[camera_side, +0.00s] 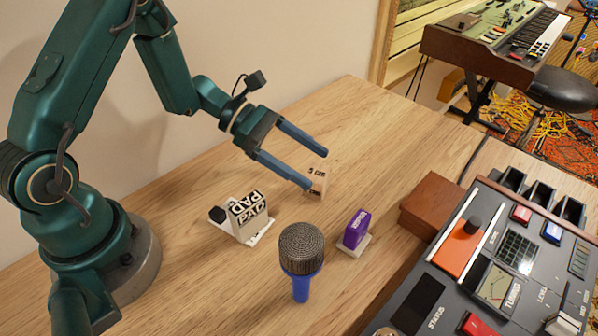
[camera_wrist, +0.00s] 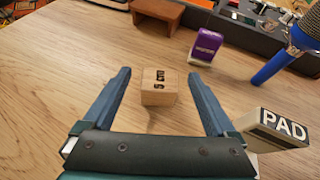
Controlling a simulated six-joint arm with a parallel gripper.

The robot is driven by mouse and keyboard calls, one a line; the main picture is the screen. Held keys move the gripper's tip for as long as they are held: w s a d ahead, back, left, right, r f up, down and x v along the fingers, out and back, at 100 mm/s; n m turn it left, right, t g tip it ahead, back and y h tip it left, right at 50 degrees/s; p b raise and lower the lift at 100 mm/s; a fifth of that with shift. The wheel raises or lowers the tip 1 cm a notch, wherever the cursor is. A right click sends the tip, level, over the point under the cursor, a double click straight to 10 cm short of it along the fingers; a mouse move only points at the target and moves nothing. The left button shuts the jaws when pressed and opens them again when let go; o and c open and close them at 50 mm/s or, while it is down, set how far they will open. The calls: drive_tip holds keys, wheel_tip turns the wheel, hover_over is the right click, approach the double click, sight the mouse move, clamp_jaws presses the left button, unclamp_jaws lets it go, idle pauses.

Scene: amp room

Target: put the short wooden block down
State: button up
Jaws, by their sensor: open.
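The short wooden block (camera_side: 317,180) is light wood with dark printing and appears to rest on the table, seen partly behind a finger in the side view. In the wrist view the block (camera_wrist: 159,86) sits centred between my two blue fingers, with a visible gap on each side. My gripper (camera_side: 318,170) is open around the block, its fingertips low over the table. My gripper also shows in the wrist view (camera_wrist: 159,73). Whether either finger touches the block cannot be told from the side view, but the wrist view shows them apart.
A white and black PAD block (camera_side: 250,215) stands left of the blue-handled microphone (camera_side: 301,255). A purple block (camera_side: 356,229) stands right of the microphone. A brown wooden stand (camera_side: 430,203) and a control console (camera_side: 500,270) lie to the right. Bare table (camera_side: 365,120) lies behind my gripper.

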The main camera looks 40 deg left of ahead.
drive_tip(key=v, duration=0.3)
drive_tip(key=shift+w+r, duration=0.1)
drive_tip(key=shift+r, duration=0.2)
wheel_tip(320, 180, up, 6)
drive_tip(key=s+d+r+m+g+y, duration=0.1)
drive_tip(key=s+m, duration=0.2)
drive_tip(key=m, duration=0.1)
drive_tip(key=s+d+r+m+g+y, duration=0.1)
drive_tip(key=s+m+y, duration=0.1)
drive_tip(key=s+m, duration=0.2)
drive_tip(key=s+d+m+g+y, duration=0.1)
drive_tip(key=s+d+m+y, duration=0.1)
drive_tip(key=s+m, duration=0.2)
drive_tip(key=shift+s+r+g, duration=0.15)
drive_tip(key=shift+r+g, duration=0.25)
drive_tip(key=s+a+r+m+t+y, duration=0.1)
drive_tip(key=s+a+m+t+y, duration=0.3)
drive_tip(key=m, duration=0.6)
drive_tip(key=a+y, duration=0.2)
drive_tip(key=shift+s+a+r+m+y, duration=0.25)
drive_tip(key=shift+s+a+m+y, duration=0.05)
drive_tip(key=shift+s+y, duration=0.1)
